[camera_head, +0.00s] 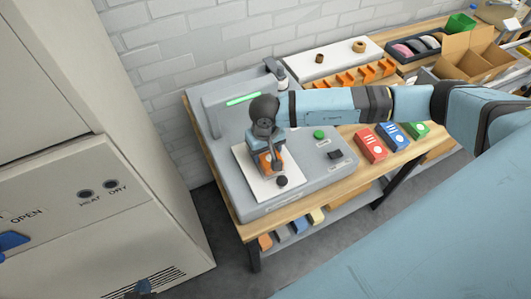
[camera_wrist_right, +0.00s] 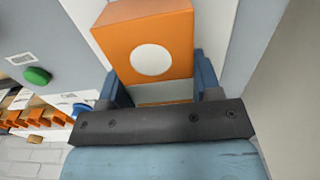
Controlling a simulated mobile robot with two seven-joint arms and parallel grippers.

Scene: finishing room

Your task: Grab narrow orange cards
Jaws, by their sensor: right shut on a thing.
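A narrow orange card pack (camera_wrist_right: 148,50) with a white round mark sits between the fingers of my right gripper (camera_wrist_right: 160,92). The pack also shows in the head view (camera_head: 268,163), over the white plate (camera_head: 248,178) of a grey machine. My right gripper (camera_head: 267,160) is shut on it from above. I cannot tell whether the pack touches the plate.
The grey machine (camera_head: 217,150) has a green button (camera_head: 320,134) and a dark knob. Red, blue and green packs (camera_head: 396,136) lie to its right. An orange rack (camera_head: 365,75) and an open cardboard box (camera_head: 470,57) stand behind. A large cabinet (camera_head: 90,190) fills the left.

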